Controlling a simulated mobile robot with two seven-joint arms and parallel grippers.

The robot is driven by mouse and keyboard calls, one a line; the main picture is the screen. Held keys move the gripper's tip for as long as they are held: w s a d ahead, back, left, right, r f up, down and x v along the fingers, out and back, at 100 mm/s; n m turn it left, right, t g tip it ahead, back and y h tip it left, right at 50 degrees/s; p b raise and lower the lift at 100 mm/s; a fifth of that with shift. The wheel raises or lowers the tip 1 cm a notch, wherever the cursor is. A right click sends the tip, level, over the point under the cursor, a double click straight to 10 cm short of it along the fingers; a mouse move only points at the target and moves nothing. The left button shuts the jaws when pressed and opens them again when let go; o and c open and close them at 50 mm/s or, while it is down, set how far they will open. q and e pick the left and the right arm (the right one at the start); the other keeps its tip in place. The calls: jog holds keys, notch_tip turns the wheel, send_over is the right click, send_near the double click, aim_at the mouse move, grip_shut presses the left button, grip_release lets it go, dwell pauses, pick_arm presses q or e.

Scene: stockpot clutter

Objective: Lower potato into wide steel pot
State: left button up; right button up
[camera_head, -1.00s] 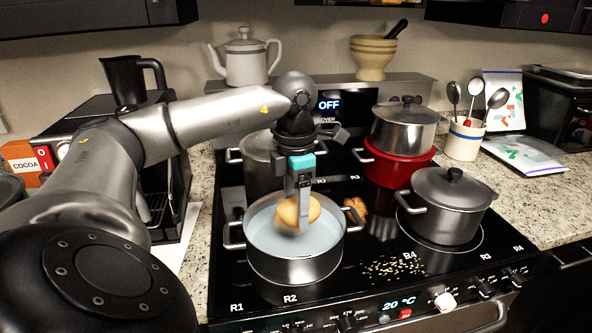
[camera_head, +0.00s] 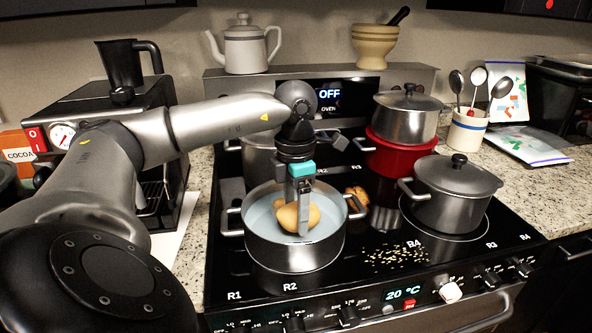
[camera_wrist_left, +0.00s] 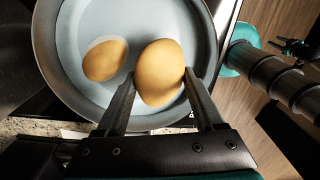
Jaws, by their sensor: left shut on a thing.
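The wide steel pot (camera_head: 295,258) stands on the front left of the stove, uncovered, with pale bluish liquid in it. My left gripper (camera_wrist_left: 160,76) points down inside the pot's rim, shut on a yellow-brown potato (camera_wrist_left: 160,82). In the head view one finger hides part of the potato. A second potato (camera_wrist_left: 104,60) lies in the pot beside the held one, to its left in the wrist view. Whether the held potato touches the liquid or the pot's bottom is hard to tell. My right gripper is not in view.
A lidded pot (camera_head: 452,198) stands to the right, and a red pot (camera_head: 400,157) with a lidded steel pot on it stands behind. A brown lump (camera_head: 357,196) and scattered grains (camera_head: 398,256) lie on the cooktop. Another steel pot (camera_head: 258,150) stands behind the wide pot.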

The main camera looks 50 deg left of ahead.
aim_at(296, 231)
pick_arm(q)
jog(key=shift+f+b, duration=1.85)
jog(key=shift+f, duration=0.75)
dwell(1.4)
jog(key=o, duration=1.5)
